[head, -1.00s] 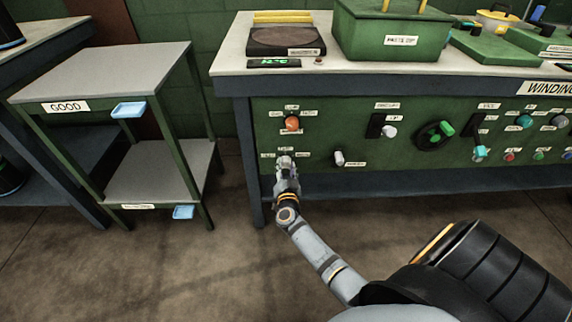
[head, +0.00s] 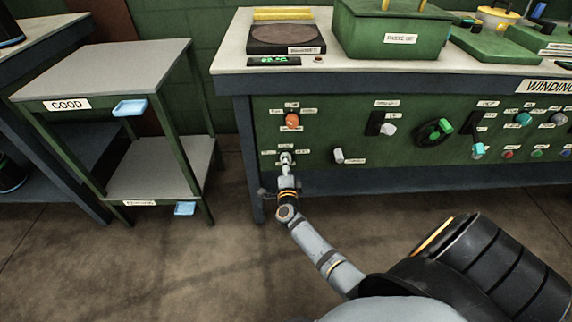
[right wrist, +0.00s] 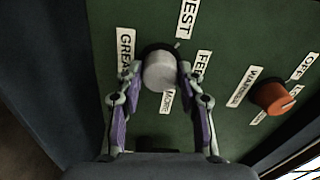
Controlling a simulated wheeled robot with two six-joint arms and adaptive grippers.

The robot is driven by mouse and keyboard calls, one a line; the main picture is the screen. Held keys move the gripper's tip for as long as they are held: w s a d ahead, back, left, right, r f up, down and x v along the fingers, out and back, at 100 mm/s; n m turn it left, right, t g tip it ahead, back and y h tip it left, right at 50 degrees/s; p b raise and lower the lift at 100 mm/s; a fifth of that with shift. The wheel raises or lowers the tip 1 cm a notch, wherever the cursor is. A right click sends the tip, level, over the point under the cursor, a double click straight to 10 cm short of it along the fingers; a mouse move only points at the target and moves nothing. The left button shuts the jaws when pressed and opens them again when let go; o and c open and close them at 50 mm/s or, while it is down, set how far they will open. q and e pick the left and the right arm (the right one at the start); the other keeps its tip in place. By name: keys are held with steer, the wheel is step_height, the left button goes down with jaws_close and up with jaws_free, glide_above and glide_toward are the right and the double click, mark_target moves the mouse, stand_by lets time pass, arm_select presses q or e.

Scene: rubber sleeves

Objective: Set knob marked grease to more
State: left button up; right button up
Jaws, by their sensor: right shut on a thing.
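The grease knob is a grey round knob (right wrist: 158,72) on the green panel, seen in the right wrist view. A label starting "GREA" stands to its left and a "MORE" label (right wrist: 167,102) is just below it. Other labels, partly cut or covered, end in "EST" and start with "FE". A small pale mark shows by the knob's upper right edge; I cannot tell its setting for sure. My right gripper (right wrist: 156,78) is shut on the knob, one finger on each side. In the head view my right gripper (head: 287,162) is at the panel's lower left. My left gripper is out of view.
An orange knob (head: 292,121) sits just above, and it also shows in the right wrist view (right wrist: 273,97). A grey knob (head: 338,156) is to the right. A shelf stand marked GOOD (head: 105,70) stands left. The floor before the panel is clear.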

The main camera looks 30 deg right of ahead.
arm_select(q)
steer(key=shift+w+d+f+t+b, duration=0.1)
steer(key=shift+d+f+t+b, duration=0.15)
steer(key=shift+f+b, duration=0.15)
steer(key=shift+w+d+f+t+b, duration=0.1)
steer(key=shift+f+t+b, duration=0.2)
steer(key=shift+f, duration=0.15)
arm_select(e)
steer(key=m, duration=0.7)
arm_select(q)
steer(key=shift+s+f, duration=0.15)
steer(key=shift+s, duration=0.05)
arm_select(e)
steer(key=shift+m, duration=0.3)
steer(key=o, duration=1.2)
steer(key=shift+c, duration=0.2)
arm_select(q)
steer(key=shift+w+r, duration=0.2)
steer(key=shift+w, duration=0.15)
